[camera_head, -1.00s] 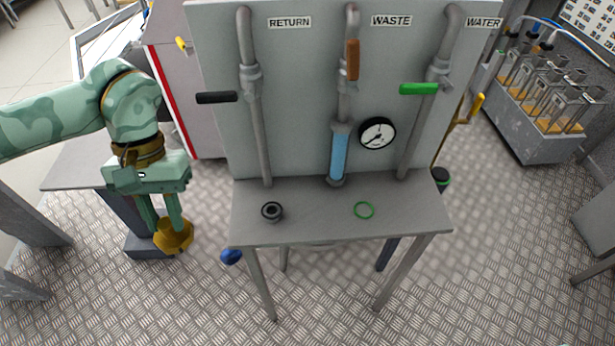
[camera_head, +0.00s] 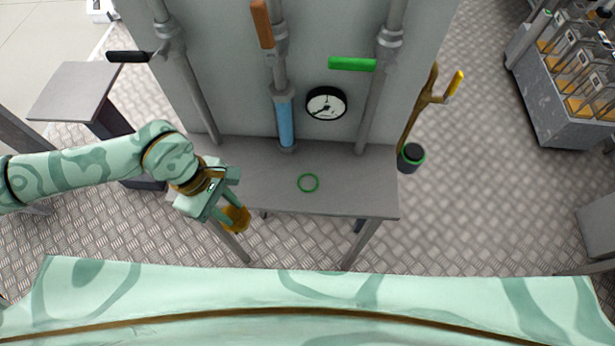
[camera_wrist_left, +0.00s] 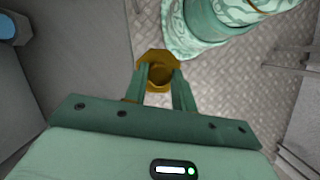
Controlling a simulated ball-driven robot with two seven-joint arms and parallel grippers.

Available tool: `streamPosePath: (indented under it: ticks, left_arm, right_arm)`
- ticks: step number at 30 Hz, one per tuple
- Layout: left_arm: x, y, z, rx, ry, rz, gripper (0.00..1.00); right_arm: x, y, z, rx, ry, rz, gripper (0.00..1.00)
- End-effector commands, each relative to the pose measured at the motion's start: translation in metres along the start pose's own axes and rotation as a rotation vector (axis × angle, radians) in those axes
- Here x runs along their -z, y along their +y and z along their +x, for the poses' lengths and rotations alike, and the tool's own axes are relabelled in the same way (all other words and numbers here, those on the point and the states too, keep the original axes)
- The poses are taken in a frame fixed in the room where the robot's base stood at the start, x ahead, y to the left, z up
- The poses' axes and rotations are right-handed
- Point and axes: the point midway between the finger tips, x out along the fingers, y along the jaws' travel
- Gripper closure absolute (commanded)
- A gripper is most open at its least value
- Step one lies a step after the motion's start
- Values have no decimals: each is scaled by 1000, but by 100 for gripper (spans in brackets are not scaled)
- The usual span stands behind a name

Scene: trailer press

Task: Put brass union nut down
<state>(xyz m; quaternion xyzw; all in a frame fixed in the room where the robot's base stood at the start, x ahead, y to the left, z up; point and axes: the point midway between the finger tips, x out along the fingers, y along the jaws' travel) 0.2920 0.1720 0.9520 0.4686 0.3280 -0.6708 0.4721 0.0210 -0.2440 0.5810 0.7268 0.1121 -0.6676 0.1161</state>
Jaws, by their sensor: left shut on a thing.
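The brass union nut (camera_head: 237,219) is held in my left gripper (camera_head: 231,208), near the front left edge of the grey bench (camera_head: 350,198). In the left wrist view the nut (camera_wrist_left: 158,57) sits between the two fingertips, its round opening showing. That view shows the edge of a grey surface (camera_wrist_left: 85,45) beside the nut and metal floor on the other side. I cannot tell the nut's exact height over the bench edge. My right gripper is not in view.
A green ring (camera_head: 308,183) lies on the bench, with clear top to its right. Behind stand pipes, a blue tube (camera_head: 286,122), a gauge (camera_head: 326,103) and black (camera_head: 130,57), orange (camera_head: 262,24) and green (camera_head: 352,64) handles.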

Motion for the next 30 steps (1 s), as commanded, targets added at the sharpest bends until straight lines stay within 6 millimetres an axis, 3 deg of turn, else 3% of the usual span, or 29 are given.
streamPosePath:
  ticks: [6,14,17,30]
  left_arm:
    - [-26,-28,27,-114,-4,-320,97]
    - [-41,-41,38,-189,0,-517,97]
    - [-39,-32,38,-198,1,-532,97]
    - [-13,54,28,-197,2,-534,97]
  right_arm:
    - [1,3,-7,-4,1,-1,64]
    - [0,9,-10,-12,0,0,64]
    - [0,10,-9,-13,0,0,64]
    - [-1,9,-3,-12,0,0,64]
